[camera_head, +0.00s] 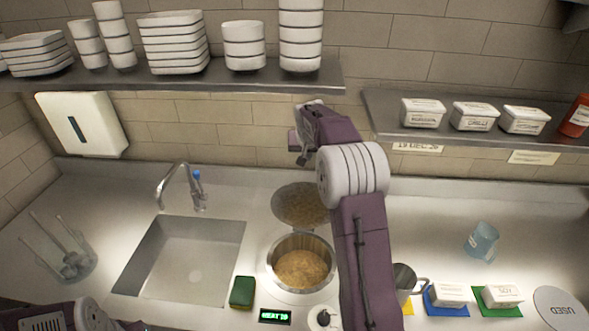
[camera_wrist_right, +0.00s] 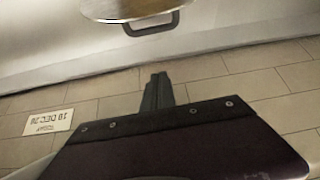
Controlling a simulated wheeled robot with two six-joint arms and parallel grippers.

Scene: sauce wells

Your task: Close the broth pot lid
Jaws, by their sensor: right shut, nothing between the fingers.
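The broth pot (camera_head: 301,287) is sunk in the counter, open, with yellowish-brown broth inside. Its round lid (camera_head: 297,203) stands raised behind the opening, its lower edge near the pot's back rim. The wrist view shows the lid's edge (camera_wrist_right: 130,8) and a dark bar handle (camera_wrist_right: 152,27) at the top. My right gripper (camera_head: 302,158) is above and behind the lid, close to the tiled wall. Its fingers (camera_wrist_right: 157,88) are shut and empty, apart from the handle. Only a piece of my left arm shows at the lower left; its gripper is out of view.
A sink (camera_head: 185,260) with a tap (camera_head: 180,185) lies left of the pot, and a green sponge (camera_head: 242,292) in front. Shelves with bowls (camera_head: 245,45) and labelled tubs (camera_head: 475,115) hang above.

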